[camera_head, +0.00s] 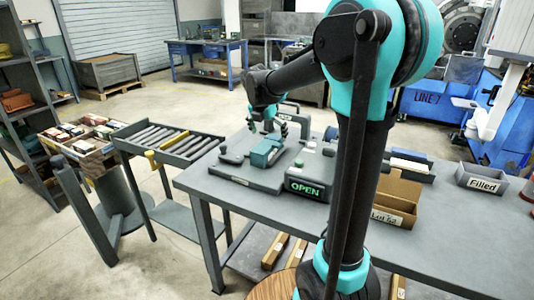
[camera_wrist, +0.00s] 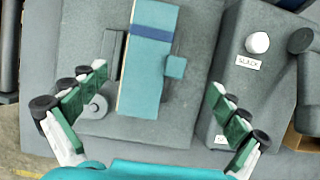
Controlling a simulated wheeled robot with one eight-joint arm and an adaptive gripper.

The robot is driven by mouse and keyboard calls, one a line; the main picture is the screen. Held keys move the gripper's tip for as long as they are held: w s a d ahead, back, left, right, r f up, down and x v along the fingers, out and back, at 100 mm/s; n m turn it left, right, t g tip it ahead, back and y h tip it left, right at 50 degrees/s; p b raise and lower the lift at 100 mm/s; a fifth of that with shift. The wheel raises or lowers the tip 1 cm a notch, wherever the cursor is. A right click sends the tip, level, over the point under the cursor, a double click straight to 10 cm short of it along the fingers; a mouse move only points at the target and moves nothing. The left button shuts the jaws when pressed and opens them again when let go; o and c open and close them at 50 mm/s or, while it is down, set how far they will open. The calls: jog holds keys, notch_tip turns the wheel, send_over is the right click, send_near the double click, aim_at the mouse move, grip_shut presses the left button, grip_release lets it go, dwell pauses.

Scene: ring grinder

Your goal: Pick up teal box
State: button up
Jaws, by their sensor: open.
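The teal box (camera_wrist: 145,75) is a long block with a dark blue band across it. It lies on a grey fixture plate (camera_wrist: 195,70); in the head view the teal box (camera_head: 267,150) rests on the same fixture on the table. A small teal piece (camera_wrist: 176,67) sticks out at its right side in the wrist view. My gripper (camera_wrist: 148,108) is open, with green-padded fingers on either side of the box and apart from it. In the head view my gripper (camera_head: 268,120) hangs just above the box.
A control block with a lit "OPEN" sign (camera_head: 306,188) stands right of the box. A white knob (camera_wrist: 257,43) sits above a "SLACK" label. A "Lot 62" carton (camera_head: 393,208) and a "Filled" bin (camera_head: 483,179) are further right on the table (camera_head: 335,218). A roller conveyor (camera_head: 165,140) adjoins its left side.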

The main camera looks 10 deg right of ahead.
aim_at(270, 144)
jog(key=shift+a+x, duration=0.15)
jog(key=shift+x, duration=1.55)
jog(key=shift+a+x, duration=0.2)
jog(key=shift+x, duration=1.5)
jog(key=c, duration=1.3)
